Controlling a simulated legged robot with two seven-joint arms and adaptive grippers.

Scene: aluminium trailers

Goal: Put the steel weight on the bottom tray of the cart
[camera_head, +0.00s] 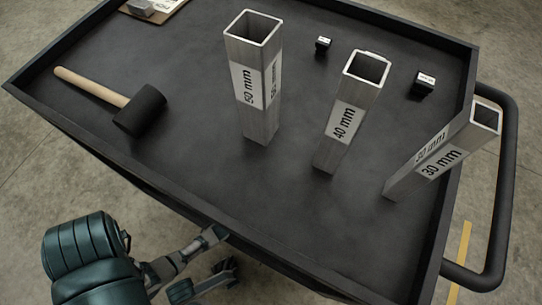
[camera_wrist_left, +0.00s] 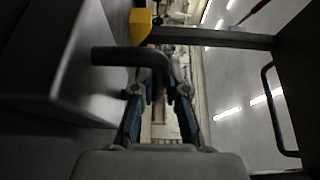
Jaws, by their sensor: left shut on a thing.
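The cart (camera_head: 190,60) shows its dark top tray in the head view; its bottom tray is hidden below. My left gripper (camera_head: 222,250) is low beside the tray's near edge, outside it. In the left wrist view the left gripper (camera_wrist_left: 162,75) has a dark bent bar (camera_wrist_left: 125,56) between its fingers and is shut on it. I cannot tell whether this bar is part of the steel weight. A small grey block (camera_head: 143,6) lies on a clipboard at the top left, partly cut off; I cannot tell if it is the weight. My right gripper is not in view.
Square tubes marked 50 mm (camera_head: 255,90), 40 mm (camera_head: 345,120) and 30 mm (camera_head: 440,155) stand on the top tray. A mallet (camera_head: 140,108) and two small black blocks (camera_head: 323,43) lie there. A push handle (camera_head: 508,190) sticks out at the right.

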